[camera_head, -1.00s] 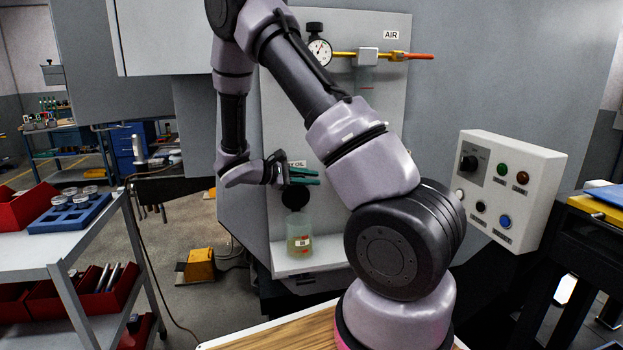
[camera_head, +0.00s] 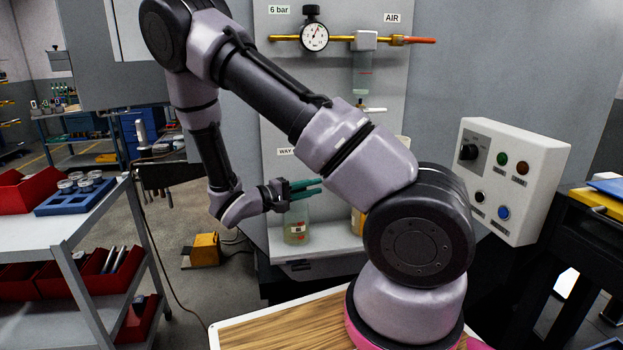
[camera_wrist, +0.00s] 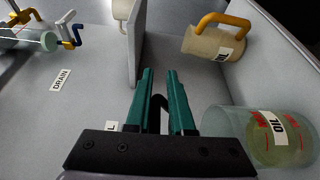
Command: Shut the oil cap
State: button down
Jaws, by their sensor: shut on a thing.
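My gripper (camera_head: 307,189) has green fingers and is in front of the grey machine panel, just above a clear oil jar (camera_head: 296,228). In the wrist view my gripper (camera_wrist: 160,78) is shut on a small black part, which looks like the oil cap (camera_wrist: 161,103). Only a dark piece of the cap shows between the fingers; its hinge and the opening behind it are hidden. In the head view I cannot make out the cap. The clear jar, labelled OIL, also shows at the right of the wrist view (camera_wrist: 268,140).
A tan jug (camera_wrist: 211,46) with a yellow handle stands near the jar. An upright divider (camera_wrist: 135,45) stands ahead of the fingers. A grey cart (camera_head: 75,228) with red bins stands left.

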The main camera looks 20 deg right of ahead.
notch_tip(320, 180, down, 6)
jog(key=s+m+h, duration=0.2)
jog(key=m, duration=0.3)
jog(key=shift+a+f+m, duration=0.2)
jog(key=shift+a+m, duration=0.1)
dwell(0.3)
jog(key=c, duration=0.9)
grip_release()
jog(key=shift+s, duration=0.1)
jog(key=v, duration=1.1)
jog(key=shift+d, duration=0.1)
